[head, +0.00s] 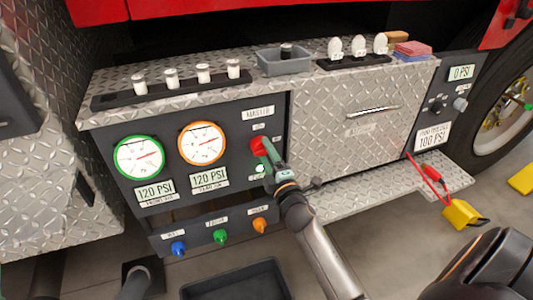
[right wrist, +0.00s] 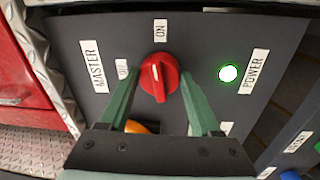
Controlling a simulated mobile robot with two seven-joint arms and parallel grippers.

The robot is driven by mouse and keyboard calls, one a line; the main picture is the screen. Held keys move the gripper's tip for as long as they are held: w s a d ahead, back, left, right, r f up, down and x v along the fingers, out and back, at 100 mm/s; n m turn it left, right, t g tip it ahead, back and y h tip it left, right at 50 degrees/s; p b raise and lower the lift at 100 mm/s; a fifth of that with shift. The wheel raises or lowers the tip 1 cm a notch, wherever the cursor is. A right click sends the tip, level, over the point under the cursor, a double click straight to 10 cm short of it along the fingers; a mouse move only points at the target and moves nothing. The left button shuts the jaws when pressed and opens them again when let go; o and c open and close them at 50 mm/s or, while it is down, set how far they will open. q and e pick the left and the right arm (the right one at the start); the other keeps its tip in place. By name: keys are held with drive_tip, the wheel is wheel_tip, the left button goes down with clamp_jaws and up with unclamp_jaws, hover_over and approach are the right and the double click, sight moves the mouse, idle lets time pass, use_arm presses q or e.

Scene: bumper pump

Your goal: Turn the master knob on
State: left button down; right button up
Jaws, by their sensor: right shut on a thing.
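The red master knob (head: 259,146) is on the dark panel under the MASTER label (head: 258,112). My left gripper is not in view.
Two gauges (head: 139,157) (head: 202,143) stand left of the knob, with blue, green and orange knobs (head: 220,237) below. A dark tray (head: 235,282) lies beneath. The diamond-plate ledge (head: 215,98) holds a grey bin (head: 284,62).

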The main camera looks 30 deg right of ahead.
drive_tip(key=shift+m, duration=1)
drive_tip(key=o, duration=1.4)
drive_tip(key=shift+c, duration=0.2)
drive_tip(key=shift+s, duration=0.2)
